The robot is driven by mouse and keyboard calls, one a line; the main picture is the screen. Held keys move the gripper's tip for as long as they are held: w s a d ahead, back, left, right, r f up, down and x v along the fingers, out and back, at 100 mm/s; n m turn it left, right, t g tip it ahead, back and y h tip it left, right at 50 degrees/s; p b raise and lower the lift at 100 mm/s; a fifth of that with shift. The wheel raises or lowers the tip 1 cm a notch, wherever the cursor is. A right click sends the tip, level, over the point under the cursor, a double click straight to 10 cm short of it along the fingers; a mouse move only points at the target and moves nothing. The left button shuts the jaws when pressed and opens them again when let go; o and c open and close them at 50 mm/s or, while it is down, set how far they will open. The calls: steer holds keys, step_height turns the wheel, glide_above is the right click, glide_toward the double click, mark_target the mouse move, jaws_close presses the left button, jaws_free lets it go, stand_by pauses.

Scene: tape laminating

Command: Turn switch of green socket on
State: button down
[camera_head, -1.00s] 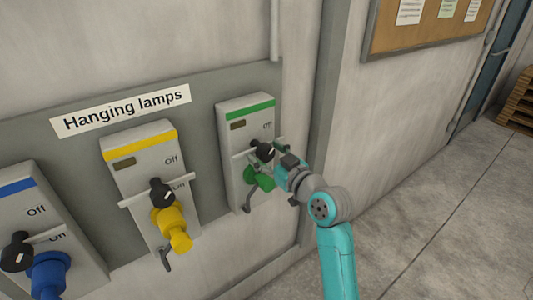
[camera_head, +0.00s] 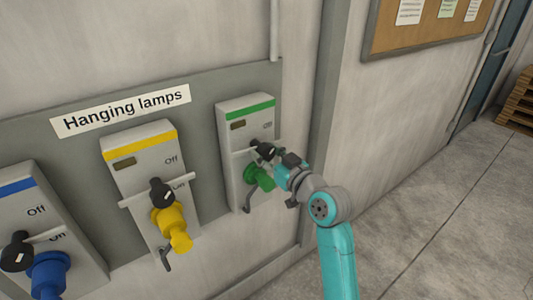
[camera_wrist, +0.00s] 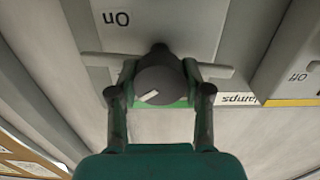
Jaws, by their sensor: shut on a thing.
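The green-banded socket box (camera_head: 233,188) is at the right end of the grey wall panel. Its black rotary switch (camera_head: 265,152) sits above a green plug (camera_head: 262,179). In the wrist view, which is upside down, the dark switch (camera_wrist: 160,78) is between the two fingers of my gripper (camera_wrist: 161,98), which is shut on it. The switch's white mark shows at its lower left there, and an "On" label (camera_wrist: 117,18) is at the upper left. In the head view my gripper (camera_head: 277,158) reaches the switch from the right.
The yellow socket box (camera_head: 121,156) and the blue socket box (camera_head: 20,188) stand to the left, each with a black switch and plug. A "Hanging lamps" sign (camera_head: 120,110) is above them. Open floor (camera_head: 430,230) lies to the right.

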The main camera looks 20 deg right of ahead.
steer(key=m, duration=0.8)
steer(key=shift+m, duration=0.4)
steer(key=m, duration=0.3)
steer(key=shift+m, duration=2.3)
steer(key=c, duration=0.5)
jaws_free()
